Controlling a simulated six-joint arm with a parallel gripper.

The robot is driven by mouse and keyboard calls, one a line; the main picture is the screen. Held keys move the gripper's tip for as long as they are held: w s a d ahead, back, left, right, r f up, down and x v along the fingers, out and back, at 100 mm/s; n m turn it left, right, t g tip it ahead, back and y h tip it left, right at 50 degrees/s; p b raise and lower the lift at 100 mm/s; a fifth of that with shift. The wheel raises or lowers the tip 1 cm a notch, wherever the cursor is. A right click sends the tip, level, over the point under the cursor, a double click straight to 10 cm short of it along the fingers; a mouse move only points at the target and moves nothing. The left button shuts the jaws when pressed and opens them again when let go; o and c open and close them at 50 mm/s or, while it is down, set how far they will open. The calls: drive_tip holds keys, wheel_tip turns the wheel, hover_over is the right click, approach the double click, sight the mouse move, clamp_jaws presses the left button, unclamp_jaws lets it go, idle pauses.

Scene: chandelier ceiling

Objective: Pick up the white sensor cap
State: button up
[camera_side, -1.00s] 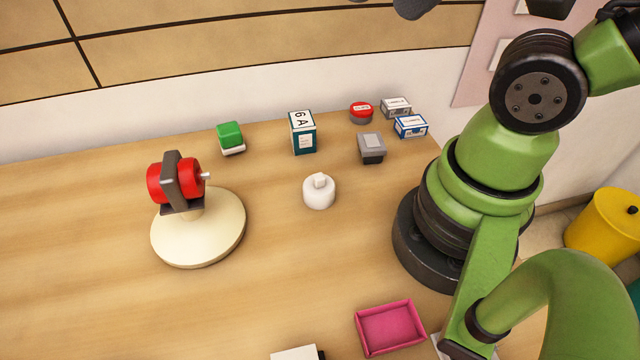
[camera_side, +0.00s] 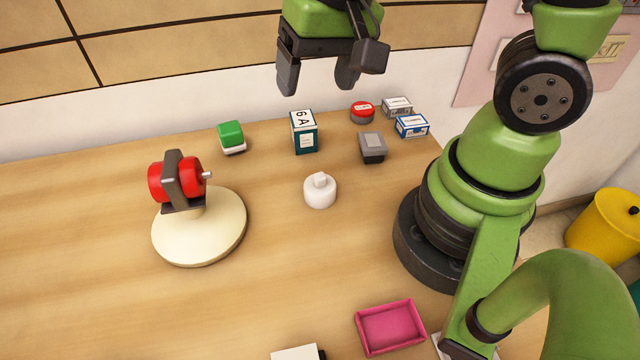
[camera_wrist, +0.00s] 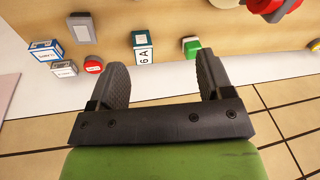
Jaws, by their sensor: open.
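The white sensor cap (camera_side: 320,191), a short white cylinder with a small block-like knob on top, stands upright on the wooden table in the side view. I cannot make it out in the wrist view. My gripper (camera_side: 318,84) is open and empty, high above the back of the table and well apart from the cap. Its two dark fingers also show spread in the wrist view (camera_wrist: 162,65).
Behind the cap stand a 6A box (camera_side: 304,132), a green-and-white block (camera_side: 231,136), a grey block (camera_side: 372,147), a red-topped button (camera_side: 362,111) and small boxes. A red motor (camera_side: 176,181) on a cream disc stands left. A pink tray (camera_side: 390,328) lies in front.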

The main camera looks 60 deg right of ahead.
sight(320, 175)
drive_tip(key=f+g, duration=0.1)
drive_tip(key=f, duration=0.5)
drive_tip(key=f+g, duration=0.1)
drive_tip(key=f, duration=0.2)
drive_tip(key=shift+w+a+f+m+g+h, duration=0.2)
drive_tip(key=shift+a+f+m+g+h, duration=0.1)
drive_tip(key=shift+m, duration=0.1)
wheel_tip(320, 175, down, 5)
drive_tip(key=shift+s+r, duration=0.1)
drive_tip(key=f, duration=0.4)
drive_tip(key=shift+s+d, duration=0.2)
drive_tip(key=shift+s, duration=0.15)
drive_tip(key=shift+f, duration=0.6)
drive_tip(key=c, duration=0.7)
